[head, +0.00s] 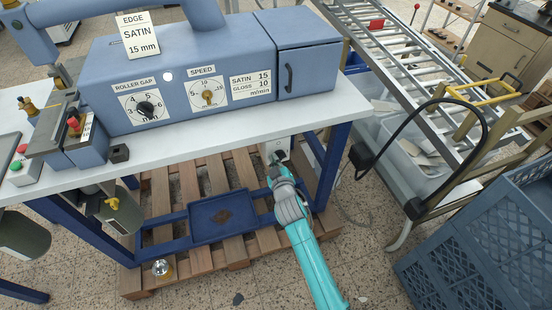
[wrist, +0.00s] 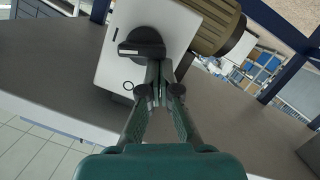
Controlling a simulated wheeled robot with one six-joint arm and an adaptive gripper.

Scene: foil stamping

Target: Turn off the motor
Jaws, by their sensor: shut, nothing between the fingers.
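The motor's switch box (wrist: 108,70) is a pale plate with a black rotary knob (wrist: 142,48) in the wrist view. The knob's bar lies roughly across the picture. A short line mark is above left of it and a ring mark below left. The ribbed brown motor (wrist: 205,22) is behind the box. My gripper (wrist: 160,70) is shut and empty, its tips at the right end of the knob; I cannot tell if they touch. In the head view the box (head: 284,146) hangs under the bench, with my gripper (head: 274,160) at its face, hiding most of the knob.
The white bench top (head: 215,140) is above my gripper, with a blue table leg (head: 330,165) to the right. A wooden pallet (head: 185,190) and a blue tray (head: 222,212) are below. A blue crate (head: 480,240) stands at the right.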

